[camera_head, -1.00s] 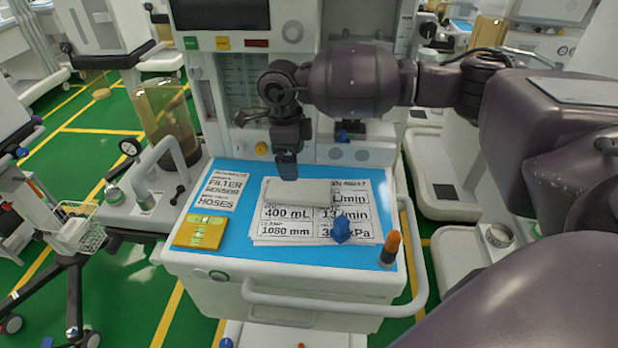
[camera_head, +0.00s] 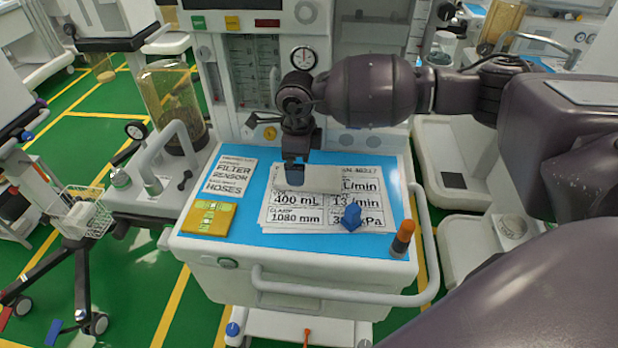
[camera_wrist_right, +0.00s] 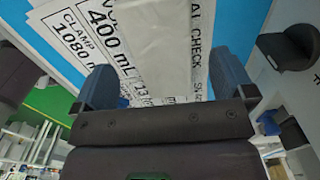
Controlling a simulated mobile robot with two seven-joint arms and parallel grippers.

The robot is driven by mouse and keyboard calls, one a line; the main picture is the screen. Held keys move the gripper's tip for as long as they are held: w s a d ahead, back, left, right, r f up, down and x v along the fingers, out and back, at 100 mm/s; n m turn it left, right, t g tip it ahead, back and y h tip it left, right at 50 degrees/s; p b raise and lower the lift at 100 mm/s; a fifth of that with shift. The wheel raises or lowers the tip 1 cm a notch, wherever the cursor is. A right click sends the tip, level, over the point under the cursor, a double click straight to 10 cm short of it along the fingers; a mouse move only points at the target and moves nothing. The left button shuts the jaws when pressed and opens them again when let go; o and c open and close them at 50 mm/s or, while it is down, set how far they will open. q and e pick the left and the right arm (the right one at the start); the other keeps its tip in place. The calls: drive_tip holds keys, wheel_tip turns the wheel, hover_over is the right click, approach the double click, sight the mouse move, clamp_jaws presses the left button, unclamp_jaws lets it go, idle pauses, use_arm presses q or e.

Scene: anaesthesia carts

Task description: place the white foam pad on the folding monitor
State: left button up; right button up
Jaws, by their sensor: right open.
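The white foam pad (camera_head: 328,179) lies on printed sheets on the cart's blue top. My right gripper (camera_head: 294,182) is at the left part of the pad, pointing down. In the right wrist view, the right gripper (camera_wrist_right: 162,74) is open, with one blue finger on each side of the plain white pad (camera_wrist_right: 160,45). I cannot tell whether the fingers touch it. My left gripper is not in view. I cannot make out the folding monitor for certain in the current views.
The blue cart top (camera_head: 235,152) also holds a yellow block (camera_head: 208,218), a blue piece (camera_head: 351,215) and an orange-capped cylinder (camera_head: 402,238). The machine's gauge panel (camera_head: 235,75) rises behind it. A glass canister (camera_head: 172,105) stands to the left. A white rail (camera_head: 345,288) runs along the front.

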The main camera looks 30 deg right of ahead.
drive_tip(key=f, duration=0.4)
drive_tip(key=shift+s+d, duration=0.1)
drive_tip(key=shift+d, duration=0.1)
drive_tip(key=shift+c, duration=0.8)
drive_tip(key=c, duration=0.8)
wheel_tip(320, 180, up, 20)
drive_tip(key=shift+r+p, duration=0.1)
drive_tip(key=shift+p, duration=0.65)
drive_tip(key=shift+c, duration=0.2)
